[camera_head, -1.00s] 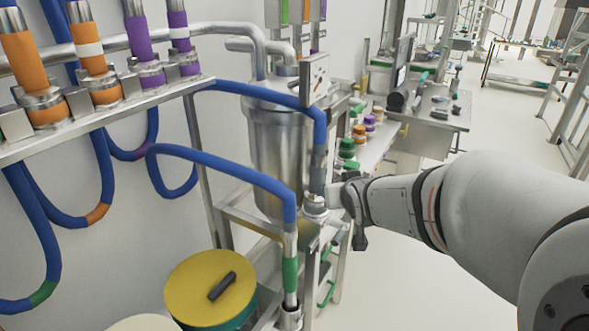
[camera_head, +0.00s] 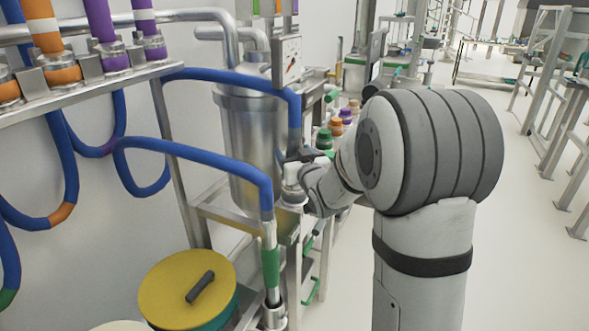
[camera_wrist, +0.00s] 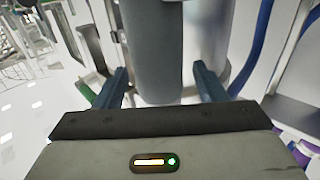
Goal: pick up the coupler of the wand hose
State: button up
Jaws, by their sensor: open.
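A blue wand hose (camera_head: 238,78) arches over and runs down into a grey cylindrical sleeve, which looks like its coupler (camera_head: 295,139). In the wrist view the grey coupler (camera_wrist: 152,40) stands between my two fingers, with visible room on both sides. My gripper (camera_wrist: 159,69) is open, and a finger stands on each side of the coupler. In the head view my gripper (camera_head: 296,160) is at the lower end of the sleeve, partly hidden by my arm. The lower end of the coupler is hidden there; I cannot tell whether a finger touches it.
A second blue hose (camera_head: 200,153) ends in a steel wand with a green band (camera_head: 270,268), left of my gripper. A steel tank (camera_head: 247,130) stands close behind. A yellow-lidded drum (camera_head: 170,300) is at the lower left. The floor at right (camera_head: 510,240) is clear.

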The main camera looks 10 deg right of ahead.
jog(key=shift+w+a, duration=0.15)
jog(key=shift+w, duration=0.8)
jog(key=shift+c, duration=0.2)
jog(key=c, duration=1.2)
